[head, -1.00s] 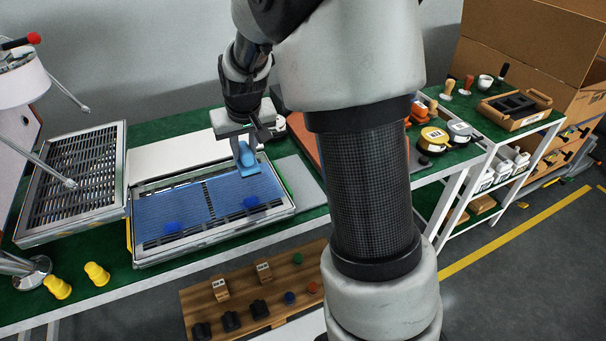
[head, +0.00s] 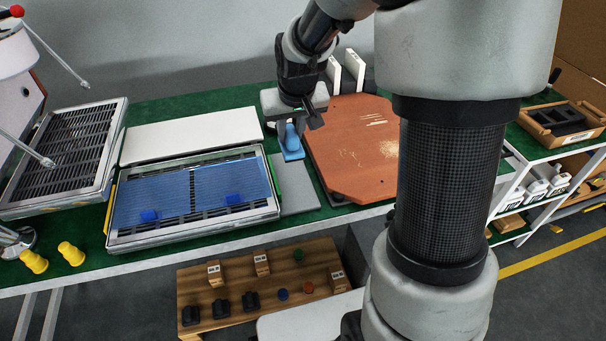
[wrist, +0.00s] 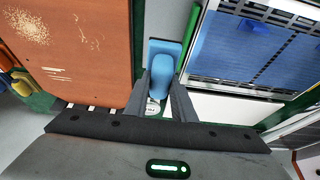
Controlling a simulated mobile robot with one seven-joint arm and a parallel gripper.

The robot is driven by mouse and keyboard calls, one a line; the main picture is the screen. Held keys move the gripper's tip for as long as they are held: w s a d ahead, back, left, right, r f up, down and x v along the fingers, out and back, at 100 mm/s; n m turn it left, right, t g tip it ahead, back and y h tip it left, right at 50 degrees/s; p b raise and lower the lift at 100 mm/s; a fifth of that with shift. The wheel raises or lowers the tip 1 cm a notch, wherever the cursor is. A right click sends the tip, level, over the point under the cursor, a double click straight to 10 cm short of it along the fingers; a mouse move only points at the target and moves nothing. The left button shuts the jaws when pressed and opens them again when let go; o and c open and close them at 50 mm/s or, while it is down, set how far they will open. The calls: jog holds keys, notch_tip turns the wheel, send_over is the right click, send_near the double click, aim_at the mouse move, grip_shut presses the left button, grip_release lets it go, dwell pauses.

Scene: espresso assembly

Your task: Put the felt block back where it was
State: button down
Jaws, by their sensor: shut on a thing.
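The felt block (head: 291,147) is light blue, with a flat base and a rounded grip on top. My gripper (head: 291,127) is shut on it, and the block hangs beneath the fingers. In the head view the block appears over the strip between the blue-covered tray (head: 165,200) and the brown board (head: 350,150). In the wrist view the block (wrist: 163,62) sits between the two fingers (wrist: 162,90). A flat grey plate (head: 297,191) lies just nearer than the block in the head view. I cannot tell whether the block touches the surface below.
A white panel (head: 190,137) lies behind the tray. Two upright white pieces (head: 354,68) stand behind the board. A wooden stand (head: 215,285) with small parts is below the bench.

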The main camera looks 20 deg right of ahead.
jog(key=shift+d+f, duration=0.15)
jog(key=shift+f, duration=0.2)
notch_tip(320, 180, down, 9)
jog(key=shift+f+b, duration=0.15)
jog(key=shift+b, duration=1)
jog(key=shift+f, duration=0.1)
jog(key=shift+f, duration=0.15)
jog(key=c, duration=1.5)
grip_release()
